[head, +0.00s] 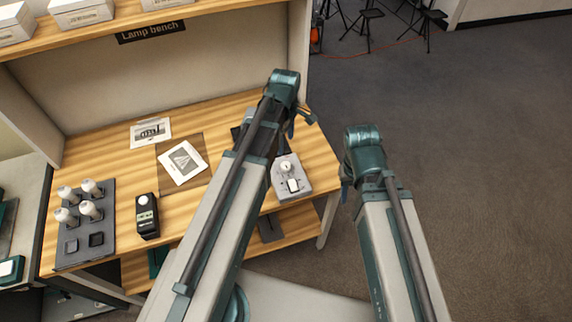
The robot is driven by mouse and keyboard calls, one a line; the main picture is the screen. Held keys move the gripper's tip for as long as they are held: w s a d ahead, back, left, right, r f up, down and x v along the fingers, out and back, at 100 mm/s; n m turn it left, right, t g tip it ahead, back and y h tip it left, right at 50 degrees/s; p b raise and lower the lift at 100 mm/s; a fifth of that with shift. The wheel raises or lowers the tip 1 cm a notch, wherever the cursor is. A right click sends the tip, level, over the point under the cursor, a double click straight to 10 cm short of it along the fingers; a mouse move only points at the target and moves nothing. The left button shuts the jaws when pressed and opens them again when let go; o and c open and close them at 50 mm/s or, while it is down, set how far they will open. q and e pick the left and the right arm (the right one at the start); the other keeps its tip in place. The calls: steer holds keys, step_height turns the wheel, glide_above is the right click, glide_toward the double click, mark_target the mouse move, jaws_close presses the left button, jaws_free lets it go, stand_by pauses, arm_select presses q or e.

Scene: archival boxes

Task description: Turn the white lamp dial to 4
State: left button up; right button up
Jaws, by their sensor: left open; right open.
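The white lamp dial (286,166) is a small round white knob on a light grey control box (303,178) near the right end of the bench. A white switch (293,186) sits just below it on the same box. The number that the dial points to is too small to read. My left arm crosses the bench just left of the box. My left gripper (301,122) shows only in part beyond the dial, past the arm's top joint, with its jaws apart and empty. My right gripper is hidden behind my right arm, which is right of the bench, over the floor.
On the wooden bench (110,160) lie two picture cards (150,133) (182,162), a black device (146,216) and a grey tray (76,245) with several white bulbs. A shelf with white boxes (80,12) hangs above.

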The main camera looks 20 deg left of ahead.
mark_target(286, 164)
arm_select(q)
step_height(286, 164, down, 12)
steer(key=b, duration=1.1)
steer(key=shift+f, duration=0.1)
jaws_close()
